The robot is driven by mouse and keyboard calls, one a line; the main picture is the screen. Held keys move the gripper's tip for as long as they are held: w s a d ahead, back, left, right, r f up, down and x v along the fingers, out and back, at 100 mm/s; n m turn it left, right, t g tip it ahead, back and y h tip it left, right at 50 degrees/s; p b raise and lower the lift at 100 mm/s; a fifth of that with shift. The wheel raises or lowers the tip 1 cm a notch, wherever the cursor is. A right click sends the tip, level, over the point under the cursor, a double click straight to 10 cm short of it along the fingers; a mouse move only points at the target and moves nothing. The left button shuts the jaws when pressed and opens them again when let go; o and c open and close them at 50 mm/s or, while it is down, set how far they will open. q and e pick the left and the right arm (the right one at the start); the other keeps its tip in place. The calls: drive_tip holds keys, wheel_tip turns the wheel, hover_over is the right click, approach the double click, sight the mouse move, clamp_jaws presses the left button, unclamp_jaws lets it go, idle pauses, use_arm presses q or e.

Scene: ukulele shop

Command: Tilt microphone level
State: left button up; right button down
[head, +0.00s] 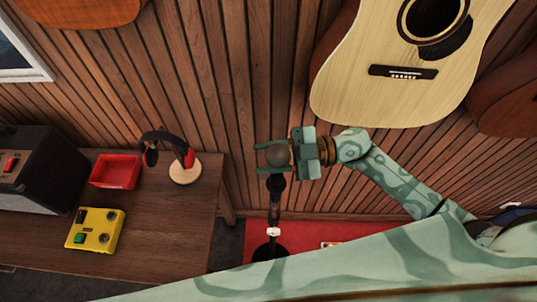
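The microphone (276,155) has a round grey head and a dark body, and stands on a dark stand (273,215) with a round black base. My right gripper (266,156) comes in from the right, with one finger behind and one in front of the microphone's head. The head sits between the fingers; I cannot tell whether they touch it. The microphone appears roughly upright in this view. A large pale green patterned arm link of mine crosses the bottom of the view and hides part of the floor. My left gripper does not show.
A wooden table (170,235) at left holds a black amplifier (38,168), a red tray (115,171), a yellow pedal (95,230) and headphones on a stand (185,172). A pale guitar (395,85) hangs on the slatted wall above my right arm. A red mat lies below.

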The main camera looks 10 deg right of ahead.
drive_tip(key=shift+s, duration=0.15)
drive_tip(key=n, duration=0.1)
drive_tip(key=s+n, duration=0.1)
drive_tip(key=shift+s+a+r+n+h+p, duration=0.2)
drive_tip(key=shift+n+h+p, duration=0.1)
drive_tip(key=shift+n+p, duration=0.1)
drive_tip(key=shift+s+a+f+n+h, duration=0.15)
drive_tip(key=shift+s+n, duration=0.15)
drive_tip(key=shift+n, duration=0.3)
drive_tip(key=shift+s+r+n+h, duration=0.15)
drive_tip(key=shift+s+n, duration=0.15)
drive_tip(key=shift+n, duration=0.3)
drive_tip(key=shift+s+a+f+n+t+h, duration=0.25)
drive_tip(key=shift+s+n, duration=0.2)
drive_tip(key=shift+n, duration=0.5)
drive_tip(key=shift+s+a+f+n+t, duration=0.15)
drive_tip(key=shift+s+f+n, duration=0.25)
drive_tip(key=shift+n, duration=0.5)
drive_tip(key=shift+s+a+f+n+t+h, duration=0.1)
drive_tip(key=shift+s+f+n+t+h, duration=0.1)
drive_tip(key=shift+s+n, duration=0.55)
drive_tip(key=shift+w+n, duration=0.15)
drive_tip(key=shift+n, duration=0.15)
drive_tip(key=c, duration=0.9)
unclamp_jaws()
drive_tip(key=shift+c, duration=0.2)
